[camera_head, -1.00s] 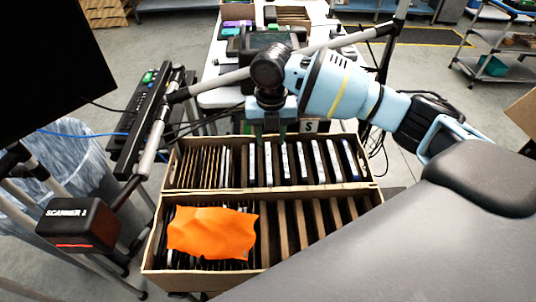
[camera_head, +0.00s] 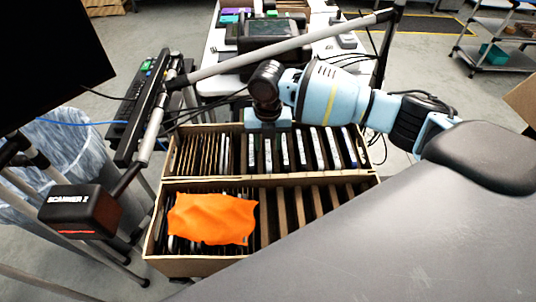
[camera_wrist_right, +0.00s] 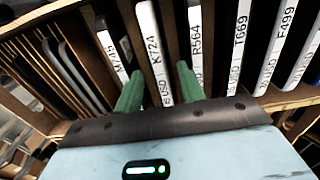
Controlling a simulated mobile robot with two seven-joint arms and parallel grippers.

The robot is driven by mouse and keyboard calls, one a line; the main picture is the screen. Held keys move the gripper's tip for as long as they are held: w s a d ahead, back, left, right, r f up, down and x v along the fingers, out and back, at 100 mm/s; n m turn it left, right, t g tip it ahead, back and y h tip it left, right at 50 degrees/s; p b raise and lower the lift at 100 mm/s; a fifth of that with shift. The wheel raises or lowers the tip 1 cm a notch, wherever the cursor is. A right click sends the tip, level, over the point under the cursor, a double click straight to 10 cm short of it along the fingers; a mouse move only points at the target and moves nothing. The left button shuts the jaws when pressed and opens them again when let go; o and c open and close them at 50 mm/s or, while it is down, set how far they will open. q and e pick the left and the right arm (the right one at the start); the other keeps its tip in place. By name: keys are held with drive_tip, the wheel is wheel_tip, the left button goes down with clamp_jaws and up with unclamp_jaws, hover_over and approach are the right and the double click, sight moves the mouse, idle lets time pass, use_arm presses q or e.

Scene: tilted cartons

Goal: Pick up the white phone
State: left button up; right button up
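Several phones stand on edge in slots of the far carton (camera_head: 374,176), their white labelled edges up. Which one is the task's white phone I cannot tell. My right gripper (camera_head: 268,148) is over the middle of this carton, pointing down. In the right wrist view the green fingers of the right gripper (camera_wrist_right: 160,88) are open. The phone labelled K724 (camera_wrist_right: 153,50) lies between them, and the phone labelled R564 (camera_wrist_right: 195,42) is beside the right finger. Whether a finger touches a phone is unclear. My left gripper is not in view.
A near carton (camera_head: 200,266) holds dividers and an orange cloth (camera_head: 212,218). A black scanner box (camera_head: 80,211) and a grey pole (camera_head: 290,45) stand close by. A white table (camera_head: 215,82) with devices is behind. Cardboard dividers (camera_wrist_right: 172,35) separate the phones.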

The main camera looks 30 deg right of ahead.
drive_tip(key=shift+f, duration=0.5)
clamp_jaws()
drive_tip(key=shift+r, duration=0.1)
